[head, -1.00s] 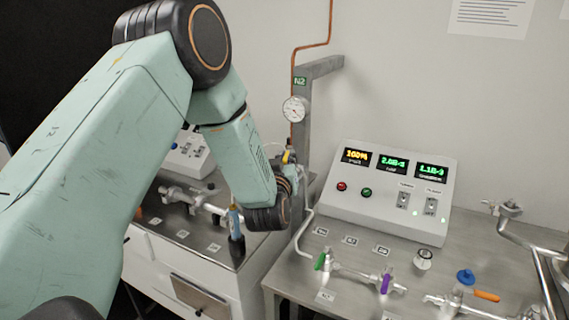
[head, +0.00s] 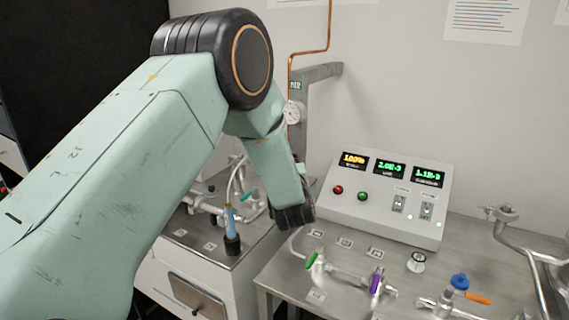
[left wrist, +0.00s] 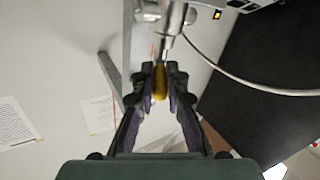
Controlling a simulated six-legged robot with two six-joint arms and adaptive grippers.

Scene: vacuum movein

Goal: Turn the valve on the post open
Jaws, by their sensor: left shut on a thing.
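The grey post (head: 300,130) stands behind the benches, with a green N2 label and a round gauge (head: 292,113) partly covered by my left arm. The valve on it is hidden behind that arm in the head view. In the left wrist view, my left gripper (left wrist: 160,88) is shut on a yellow valve handle (left wrist: 160,80), one finger on each side. The handle joins a metal fitting (left wrist: 172,20) at the top of that view. The left gripper's fingers are hidden in the head view. My right gripper is not in view.
A control box (head: 385,195) with lit displays sits on the right bench. Green (head: 311,260), purple (head: 376,283) and blue (head: 460,281) valve handles stand in front of it. A blue-bodied bottle (head: 230,222) stands on the left bench.

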